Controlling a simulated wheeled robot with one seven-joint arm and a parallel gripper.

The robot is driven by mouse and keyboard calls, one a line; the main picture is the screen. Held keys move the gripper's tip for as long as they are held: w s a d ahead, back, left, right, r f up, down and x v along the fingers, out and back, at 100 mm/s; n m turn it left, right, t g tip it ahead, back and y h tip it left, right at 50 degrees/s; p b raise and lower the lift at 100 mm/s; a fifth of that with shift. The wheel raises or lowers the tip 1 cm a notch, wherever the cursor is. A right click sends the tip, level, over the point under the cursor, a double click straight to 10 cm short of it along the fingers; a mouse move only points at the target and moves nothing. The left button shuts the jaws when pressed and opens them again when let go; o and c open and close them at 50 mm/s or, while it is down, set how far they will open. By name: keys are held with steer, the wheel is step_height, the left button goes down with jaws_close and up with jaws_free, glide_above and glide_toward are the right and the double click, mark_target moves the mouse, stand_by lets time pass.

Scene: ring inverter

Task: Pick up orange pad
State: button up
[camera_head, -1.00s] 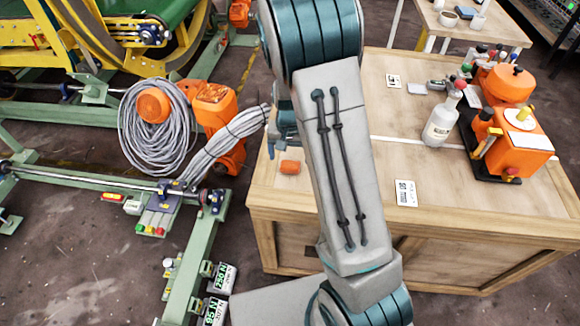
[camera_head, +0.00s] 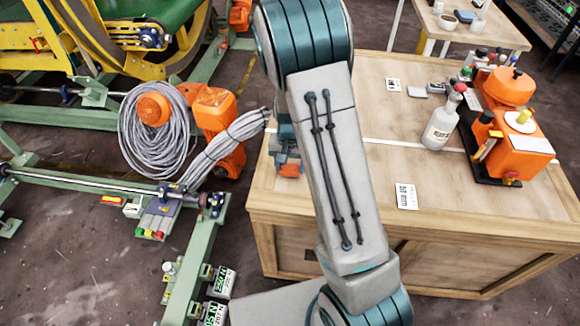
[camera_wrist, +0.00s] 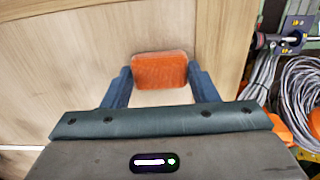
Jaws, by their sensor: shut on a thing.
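The orange pad (camera_wrist: 160,70) is a small rounded block on the wooden table top, near the table's left edge in the head view. It also shows partly there (camera_head: 291,169), behind my arm. My gripper (camera_wrist: 160,74) is over it, with a blue finger on each side of the pad, shut on it. In the head view my gripper (camera_head: 287,156) is mostly hidden by my arm. I cannot tell whether the pad touches the table.
The wooden table (camera_head: 450,200) carries a white bottle (camera_head: 443,122) and an orange machine (camera_head: 510,130) at the right. A printed label (camera_head: 406,196) lies near the front. Grey cable coils (camera_head: 155,130) and an orange machine part (camera_head: 216,125) stand left of the table.

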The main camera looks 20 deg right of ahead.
mark_target(290, 167)
steer(key=shift+r, duration=0.65)
step_height(290, 167, up, 3)
steer(key=shift+w+f, duration=0.1)
steer(key=s+d+r, duration=0.7)
steer(key=d, duration=0.2)
steer(key=shift+d, duration=0.25)
steer(key=shift+o, duration=1)
steer(key=shift+c, duration=0.3)
steer(key=shift+f, duration=0.1)
